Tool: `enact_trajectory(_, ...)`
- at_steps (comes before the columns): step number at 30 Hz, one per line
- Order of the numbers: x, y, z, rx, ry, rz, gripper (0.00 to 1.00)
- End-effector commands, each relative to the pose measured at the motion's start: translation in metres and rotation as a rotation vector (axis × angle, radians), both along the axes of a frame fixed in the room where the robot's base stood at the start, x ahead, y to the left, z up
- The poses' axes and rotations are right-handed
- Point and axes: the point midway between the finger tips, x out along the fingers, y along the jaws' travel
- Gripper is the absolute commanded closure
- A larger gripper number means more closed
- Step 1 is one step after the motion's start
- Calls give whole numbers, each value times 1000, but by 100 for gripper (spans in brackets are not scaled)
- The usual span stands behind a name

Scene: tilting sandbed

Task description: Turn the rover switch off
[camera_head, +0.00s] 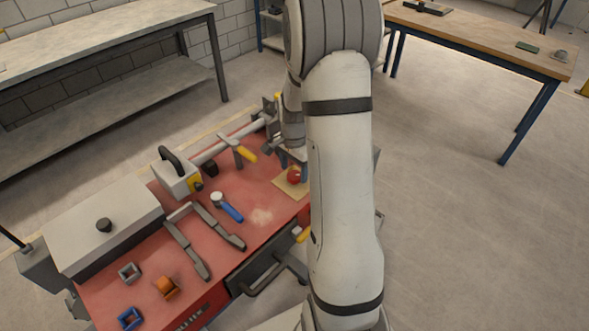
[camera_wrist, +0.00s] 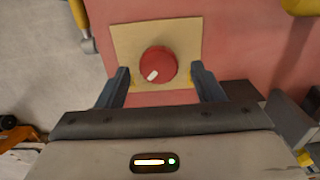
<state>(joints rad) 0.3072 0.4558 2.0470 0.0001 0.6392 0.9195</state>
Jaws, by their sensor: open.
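The rover switch appears as a red round knob (camera_wrist: 158,64) with a white pointer mark, set on a tan square plate (camera_wrist: 126,40) on the red bench top. The pointer mark lies toward the lower left in the wrist view. The knob also shows in the head view (camera_head: 293,175), beside my arm. My gripper (camera_wrist: 160,84) is open, with one dark finger on each side of the knob's lower part in the wrist view. I see gaps between the fingers and the knob. I cannot tell the fingertips' height over the plate. My arm hides part of the gripper in the head view.
On the red bench (camera_head: 262,215) are a blue-handled tool (camera_head: 228,208), a yellow-handled tool (camera_head: 244,152), a grey box with a handle (camera_head: 176,178), grey tongs-like bars (camera_head: 185,245) and an orange part (camera_head: 167,287). Open floor lies to the right.

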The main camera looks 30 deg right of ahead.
Motion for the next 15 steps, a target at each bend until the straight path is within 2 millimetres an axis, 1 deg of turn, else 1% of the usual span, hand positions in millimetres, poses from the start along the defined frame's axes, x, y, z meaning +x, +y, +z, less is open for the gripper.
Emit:
enact_trajectory(1,0,0,-5,0,2,1,39)
enact_trajectory(4,0,0,-11,1,1,1,39)
enact_trajectory(12,0,1,-14,0,0,2,39)
enact_trajectory(13,0,1,-14,0,0,2,40)
enact_trajectory(15,0,1,-14,0,0,3,45)
